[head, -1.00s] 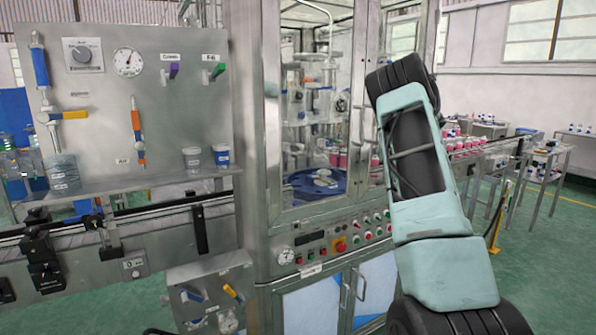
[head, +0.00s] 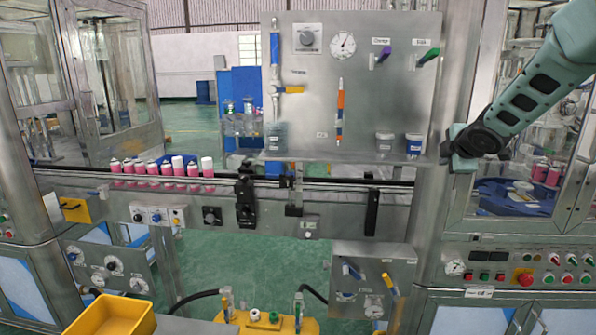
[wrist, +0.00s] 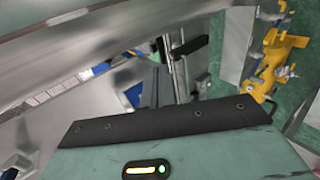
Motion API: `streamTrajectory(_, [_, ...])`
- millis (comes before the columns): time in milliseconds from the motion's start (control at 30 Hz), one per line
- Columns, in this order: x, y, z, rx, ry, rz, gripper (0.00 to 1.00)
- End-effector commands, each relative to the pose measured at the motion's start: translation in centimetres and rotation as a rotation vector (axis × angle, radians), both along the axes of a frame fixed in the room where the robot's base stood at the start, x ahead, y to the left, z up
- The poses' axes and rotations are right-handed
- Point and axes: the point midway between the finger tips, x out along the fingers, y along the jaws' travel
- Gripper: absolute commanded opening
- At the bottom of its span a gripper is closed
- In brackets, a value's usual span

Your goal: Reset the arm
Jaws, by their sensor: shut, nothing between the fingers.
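My arm (head: 520,95) reaches in from the upper right of the head view. It ends at a dark joint and a teal part in front of the machine's steel post, and I cannot make out the fingers there. In the wrist view my gripper (wrist: 163,88) shows as grey fingers close together beyond a dark plate. It is shut and empty. The fingers point toward blurred steel machinery and hold nothing.
A steel panel (head: 378,75) with gauge and valves stands behind the conveyor (head: 330,190). Pink-and-white cans (head: 165,168) stand on the conveyor at left. A yellow bin (head: 112,316) is at the lower left. A glazed cabinet (head: 520,190) stands right, close to my arm.

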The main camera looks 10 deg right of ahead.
Motion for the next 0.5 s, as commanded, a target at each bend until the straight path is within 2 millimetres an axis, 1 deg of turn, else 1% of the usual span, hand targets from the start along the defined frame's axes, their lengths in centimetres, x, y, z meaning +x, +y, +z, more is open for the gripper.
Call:
streamTrajectory(33, [-0.7, 4.1, -0.5, 0.082, 0.019, -0.014, 0.00])
streamTrajectory(67, [-1.2, 6.2, -0.9, 0.131, 0.034, -0.032, 0.00])
streamTrajectory(100, [-2.1, 8.9, -1.5, 0.191, 0.060, -0.053, 0.00])
streamTrajectory(167, [-3.8, 12.9, -2.3, 0.277, 0.101, -0.084, 0.00])
streamTrajectory(200, [-5.1, 15.4, -3.0, 0.329, 0.135, -0.104, 0.00])
streamTrajectory(267, [-7.4, 19.0, -3.9, 0.400, 0.191, -0.136, 0.00])
streamTrajectory(300, [-9.1, 21.3, -4.4, 0.441, 0.231, -0.157, 0.00])
streamTrajectory(367, [-11.9, 24.5, -5.3, 0.497, 0.294, -0.192, 0.00])
streamTrajectory(400, [-14.0, 26.5, -5.9, 0.529, 0.340, -0.215, 0.00])
streamTrajectory(467, [-17.3, 29.2, -6.7, 0.567, 0.411, -0.251, 0.00])
streamTrajectory(500, [-19.7, 30.9, -7.2, 0.587, 0.459, -0.277, 0.00])
